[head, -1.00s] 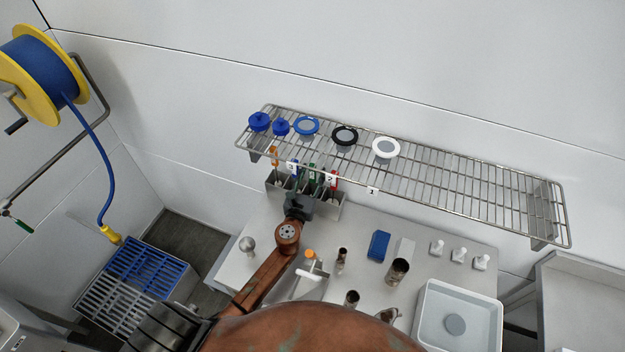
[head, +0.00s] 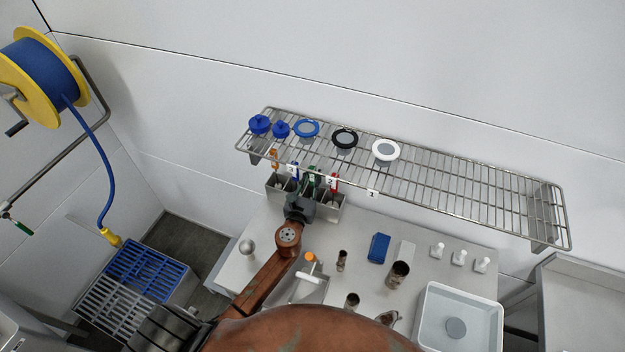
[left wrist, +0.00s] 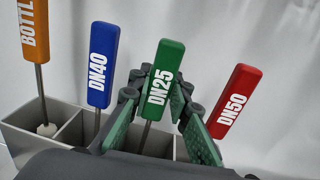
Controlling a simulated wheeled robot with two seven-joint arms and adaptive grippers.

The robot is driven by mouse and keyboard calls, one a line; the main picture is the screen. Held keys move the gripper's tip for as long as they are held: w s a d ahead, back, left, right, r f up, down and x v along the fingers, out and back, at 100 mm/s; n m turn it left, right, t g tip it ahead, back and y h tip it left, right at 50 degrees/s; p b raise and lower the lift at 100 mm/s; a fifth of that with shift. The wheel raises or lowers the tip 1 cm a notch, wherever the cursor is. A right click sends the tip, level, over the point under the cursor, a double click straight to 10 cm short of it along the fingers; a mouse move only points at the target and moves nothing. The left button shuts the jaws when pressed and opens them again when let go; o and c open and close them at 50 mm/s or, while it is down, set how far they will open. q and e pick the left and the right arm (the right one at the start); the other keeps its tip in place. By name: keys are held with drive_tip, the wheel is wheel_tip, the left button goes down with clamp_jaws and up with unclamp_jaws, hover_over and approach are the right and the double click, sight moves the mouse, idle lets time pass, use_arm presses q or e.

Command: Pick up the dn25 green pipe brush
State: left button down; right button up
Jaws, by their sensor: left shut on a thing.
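The green DN25 pipe brush (left wrist: 163,78) stands handle up in a grey divided holder (left wrist: 68,127), with its lower part hidden. My left gripper (left wrist: 160,105) is shut on it, with green-padded fingers on both sides of the handle. In the head view, my left gripper (head: 303,196) is at the front of the holder (head: 330,210), and the green handle (head: 313,174) rises just beyond it. The blue DN40 brush (left wrist: 102,65) stands to the left and the red DN50 brush (left wrist: 234,100) to the right, leaning right. My right gripper is not in view.
An orange bottle brush (left wrist: 34,30) stands in the leftmost compartment. A wire shelf (head: 450,190) with lids and rings overhangs the holder's back. Metal cups (head: 398,273), a blue block (head: 379,246) and a white tray (head: 456,318) occupy the counter to the right.

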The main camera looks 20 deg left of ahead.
use_arm(q)
drive_tip(key=shift+s+r, duration=0.15)
drive_tip(key=shift+r, duration=0.25)
wheel_tip(320, 180, up, 11)
drive_tip(key=p, duration=0.6)
drive_tip(key=s+d+b, duration=0.1)
drive_tip(key=s+b, duration=0.2)
drive_tip(key=s, duration=1.6)
drive_tip(key=shift+s+f, duration=0.15)
drive_tip(key=shift+s, duration=0.2)
drive_tip(key=shift+d, duration=0.1)
